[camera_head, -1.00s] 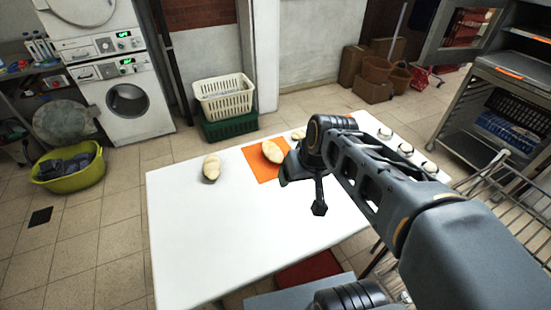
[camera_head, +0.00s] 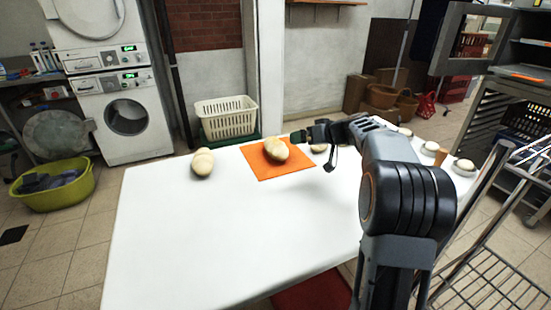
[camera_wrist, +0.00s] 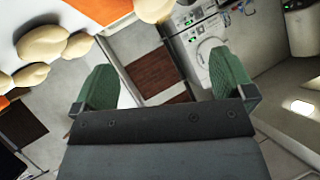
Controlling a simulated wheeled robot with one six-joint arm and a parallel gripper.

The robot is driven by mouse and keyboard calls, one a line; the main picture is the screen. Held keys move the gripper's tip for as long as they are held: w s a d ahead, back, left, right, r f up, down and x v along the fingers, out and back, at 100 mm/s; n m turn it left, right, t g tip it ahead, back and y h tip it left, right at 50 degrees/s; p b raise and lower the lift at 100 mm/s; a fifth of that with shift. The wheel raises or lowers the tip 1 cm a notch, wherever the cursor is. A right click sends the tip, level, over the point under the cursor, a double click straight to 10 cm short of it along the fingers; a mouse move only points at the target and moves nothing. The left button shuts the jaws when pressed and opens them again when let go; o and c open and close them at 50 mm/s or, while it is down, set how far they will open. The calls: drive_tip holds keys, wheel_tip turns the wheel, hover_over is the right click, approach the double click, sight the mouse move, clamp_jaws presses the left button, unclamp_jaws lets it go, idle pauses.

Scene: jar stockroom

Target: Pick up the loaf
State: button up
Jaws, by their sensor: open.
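A tan loaf (camera_head: 276,149) lies on an orange mat (camera_head: 290,173) on the white table. A second loaf (camera_head: 203,162) lies on the bare table to its left. A third pale loaf (camera_head: 318,148) is partly hidden by my gripper at the mat's right edge. My gripper (camera_head: 312,142) is open, just right of the loaf on the mat. In the wrist view, my gripper's green fingers (camera_wrist: 165,85) are spread with nothing between them. A loaf (camera_wrist: 155,9) is cut off at the top edge, and several pale loaf-like shapes (camera_wrist: 42,43) show at the left.
Several pale round items (camera_head: 464,167) stand along the table's right edge. A white basket (camera_head: 227,117) is behind the table, and a metal rack (camera_head: 500,262) is at the right. The front of the white table (camera_head: 220,240) is clear.

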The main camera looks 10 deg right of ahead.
approach(280, 142)
drive_tip(key=x, duration=0.5)
drive_tip(key=shift+s+f, duration=0.1)
drive_tip(key=shift+f, duration=0.1)
drive_tip(key=shift+b+x, duration=0.4)
drive_tip(key=shift+x, duration=2.4)
drive_tip(key=shift+f, duration=0.1)
drive_tip(key=c, duration=0.9)
drive_tip(key=shift+c, duration=0.4)
drive_tip(key=shift+d, duration=0.1)
